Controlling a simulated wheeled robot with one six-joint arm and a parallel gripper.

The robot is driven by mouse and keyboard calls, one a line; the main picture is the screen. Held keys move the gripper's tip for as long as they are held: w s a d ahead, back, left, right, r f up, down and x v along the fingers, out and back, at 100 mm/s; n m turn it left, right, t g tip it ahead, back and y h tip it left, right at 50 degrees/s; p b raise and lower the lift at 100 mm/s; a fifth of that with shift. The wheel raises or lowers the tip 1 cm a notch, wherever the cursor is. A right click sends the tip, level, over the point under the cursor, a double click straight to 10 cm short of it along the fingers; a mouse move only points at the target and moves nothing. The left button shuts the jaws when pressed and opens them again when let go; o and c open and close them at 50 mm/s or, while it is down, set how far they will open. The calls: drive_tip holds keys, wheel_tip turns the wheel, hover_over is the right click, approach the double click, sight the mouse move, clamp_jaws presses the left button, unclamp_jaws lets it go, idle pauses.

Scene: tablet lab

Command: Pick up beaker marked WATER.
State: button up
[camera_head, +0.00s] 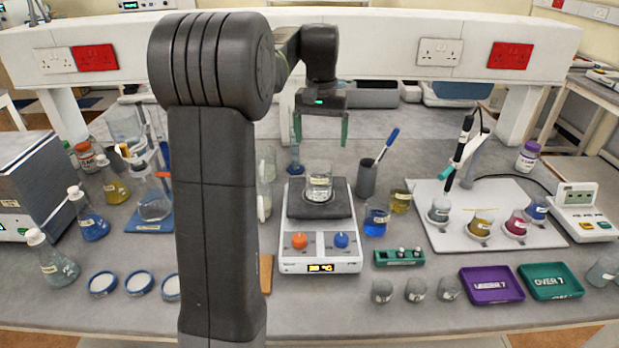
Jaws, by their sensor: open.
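A clear glass beaker (319,187) with a pale label stands upright on the dark top plate of the hotplate (319,266), near the middle of the bench. The writing on its label is too small to read, so I cannot confirm that it says WATER. My gripper (322,138) points down with its green fingers apart. It is empty and appears above and behind the beaker, not touching it. My arm hides part of the bench to the left of the hotplate.
A grey pot (366,179) with a blue-handled tool, a blue beaker (376,221) and a yellow beaker (401,197) stand right of the hotplate. A white mat (425,195) holds several beakers beside a probe stand. Purple (491,286) and green (550,281) trays lie front right.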

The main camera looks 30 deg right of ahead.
sight(319, 176)
drive_tip(key=f, duration=0.7)
drive_tip(key=s+a+f+p, duration=0.1)
drive_tip(key=f, duration=0.3)
drive_tip(key=shift+d+f, duration=0.1)
drive_tip(key=shift+f, duration=0.3)
drive_tip(key=c, duration=1.2)
